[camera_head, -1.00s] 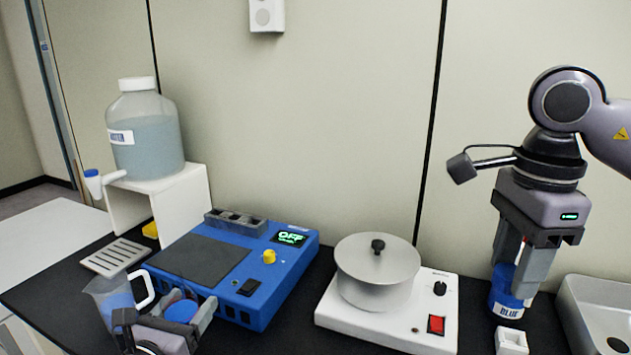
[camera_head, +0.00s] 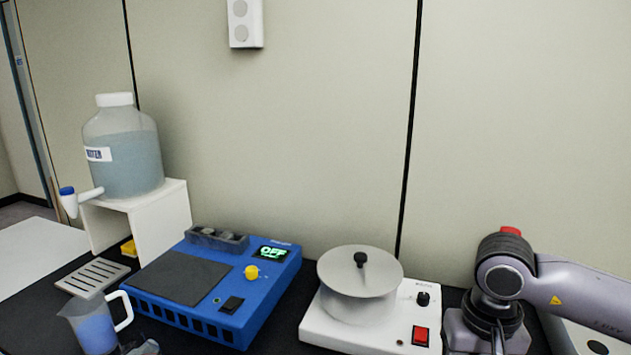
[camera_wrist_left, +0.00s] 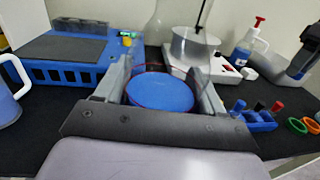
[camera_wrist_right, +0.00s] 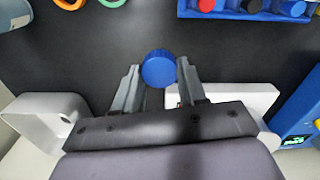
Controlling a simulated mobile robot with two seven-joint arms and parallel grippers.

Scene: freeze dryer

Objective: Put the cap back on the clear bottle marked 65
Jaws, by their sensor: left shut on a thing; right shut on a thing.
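A blue cap (camera_wrist_right: 158,69) sits between the fingertips of my right gripper (camera_wrist_right: 160,78), which is shut on it above the black table. In the left wrist view, my left gripper (camera_wrist_left: 160,88) is shut on a round clear vessel, apparently the clear bottle (camera_wrist_left: 161,93), with a blue surface inside a thin red rim. Its mark 65 cannot be read here. In the head view, my right arm is low at the right edge, its gripper and the cap below the picture. The left gripper is also mostly out of that view.
The blue device (camera_head: 215,290) and the white hotplate (camera_head: 370,322) with a pot (camera_head: 358,290) stand on the table. A jug (camera_head: 95,328) is at the front left. A bottle with a red top (camera_wrist_left: 245,45), a tube rack (camera_wrist_right: 250,10) and coloured rings are at the right.

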